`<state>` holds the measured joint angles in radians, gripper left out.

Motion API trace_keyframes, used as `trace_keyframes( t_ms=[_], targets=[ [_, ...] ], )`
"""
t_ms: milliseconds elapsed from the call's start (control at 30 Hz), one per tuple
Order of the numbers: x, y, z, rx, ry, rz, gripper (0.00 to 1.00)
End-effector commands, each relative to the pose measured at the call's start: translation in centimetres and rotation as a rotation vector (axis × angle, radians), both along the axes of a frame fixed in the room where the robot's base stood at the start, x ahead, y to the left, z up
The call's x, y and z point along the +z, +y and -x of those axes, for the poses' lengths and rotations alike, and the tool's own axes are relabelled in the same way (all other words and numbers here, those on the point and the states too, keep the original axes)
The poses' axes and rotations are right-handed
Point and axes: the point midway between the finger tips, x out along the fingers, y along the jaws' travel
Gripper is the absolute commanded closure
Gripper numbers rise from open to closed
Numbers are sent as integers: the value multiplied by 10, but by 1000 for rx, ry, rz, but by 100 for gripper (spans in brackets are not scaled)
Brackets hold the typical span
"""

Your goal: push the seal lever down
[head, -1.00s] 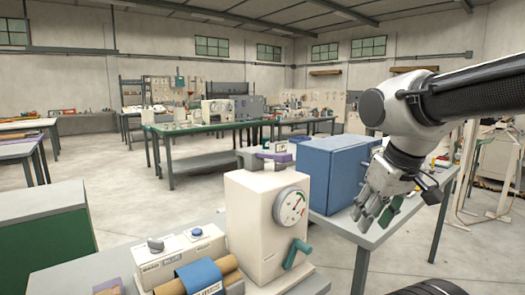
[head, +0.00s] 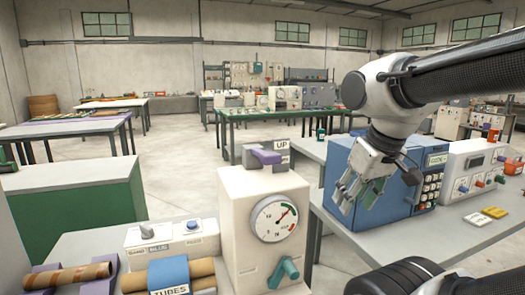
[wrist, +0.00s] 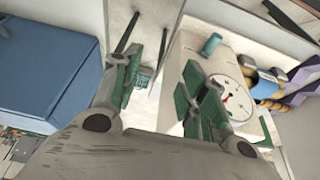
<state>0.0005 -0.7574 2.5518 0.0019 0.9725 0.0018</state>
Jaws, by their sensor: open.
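A cream machine (head: 240,225) with a round gauge (head: 278,218) stands on the near bench. A purple lever (head: 262,157) lies across its top, beside a small sign reading UP (head: 281,146). A teal handle (head: 284,272) sticks out low on the front. No label reading seal is legible on either. My gripper (head: 355,193) is open and empty, right of the machine and apart from it, in front of a blue box. In the wrist view, the gauge (wrist: 231,99) and teal handle (wrist: 211,44) show beyond my spread fingers.
The blue box (head: 360,165) with front controls stands right of the cream machine. A white panel box (head: 472,170) is farther right. Brown tubes with a blue holder (head: 170,272) and a small switch box (head: 172,243) lie to the left. Open floor lies behind at left.

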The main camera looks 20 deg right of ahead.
Motion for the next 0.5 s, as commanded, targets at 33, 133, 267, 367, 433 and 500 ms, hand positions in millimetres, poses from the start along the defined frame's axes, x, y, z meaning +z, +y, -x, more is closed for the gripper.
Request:
trace_keyframes(
  t_ms=[33, 133, 267, 367, 433, 500],
  targets=[
    [0, 0, 0, 0, 0, 0, 57],
    [0, 0, 0, 0, 0, 0, 57],
    [2, 1, -1, 8, 3, 2, 74],
    [14, 5, -9, 63, 19, 14, 92],
    [32, 11, -20, 146, 46, 31, 100],
    [56, 22, -35, 269, 82, 57, 100]
  ],
)
